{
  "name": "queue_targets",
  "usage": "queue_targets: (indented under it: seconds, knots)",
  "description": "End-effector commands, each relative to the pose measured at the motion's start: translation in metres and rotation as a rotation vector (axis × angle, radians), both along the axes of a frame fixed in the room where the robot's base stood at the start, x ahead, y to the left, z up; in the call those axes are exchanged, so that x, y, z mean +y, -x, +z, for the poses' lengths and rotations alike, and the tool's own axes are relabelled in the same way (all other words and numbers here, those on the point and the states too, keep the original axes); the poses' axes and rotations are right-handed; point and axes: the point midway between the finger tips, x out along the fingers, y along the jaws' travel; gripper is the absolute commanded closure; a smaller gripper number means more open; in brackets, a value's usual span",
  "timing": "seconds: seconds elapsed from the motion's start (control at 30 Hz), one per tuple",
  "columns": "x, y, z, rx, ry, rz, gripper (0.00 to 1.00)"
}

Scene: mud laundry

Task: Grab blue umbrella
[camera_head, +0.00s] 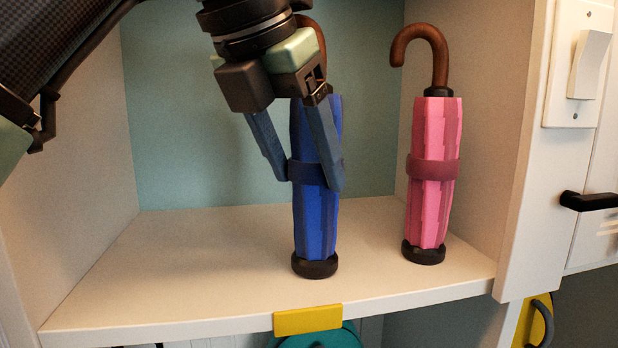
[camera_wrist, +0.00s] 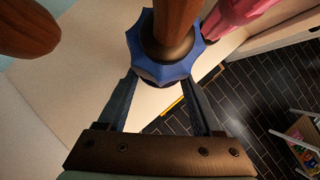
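The blue umbrella (camera_head: 316,225) stands upright on the white shelf, with a dark base, a darker blue strap and a brown curved handle. My gripper (camera_head: 308,184) points down at it, with its two fingers spread apart at strap height. One finger overlaps the umbrella's right front and the other is at its left edge. In the wrist view, the umbrella's blue top (camera_wrist: 143,50) and brown handle are just beyond and between the fingertips (camera_wrist: 158,80). The canopy partly hides the tips, so I cannot tell whether they touch it. The arm hides part of the handle.
A pink umbrella (camera_head: 433,140) with a brown hooked handle stands to the right on the same shelf (camera_head: 190,260). Side walls bound the cubby left and right. A yellow tag (camera_head: 308,319) is on the shelf's front edge. The shelf's left part is clear.

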Motion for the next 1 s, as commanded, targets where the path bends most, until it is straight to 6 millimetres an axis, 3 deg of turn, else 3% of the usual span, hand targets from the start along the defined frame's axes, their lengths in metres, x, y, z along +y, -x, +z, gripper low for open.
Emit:
queue_targets:
  seconds: [0.03, 0.3, 1.0]
  knots:
    - [0.0001, -0.0003, -0.0017, 0.004, -0.002, 0.001, 0.52]
    - [0.0003, -0.0002, -0.0031, 0.007, -0.003, 0.000, 1.00]
    - [-0.0056, 0.0047, 0.0042, 0.005, -0.002, -0.006, 1.00]
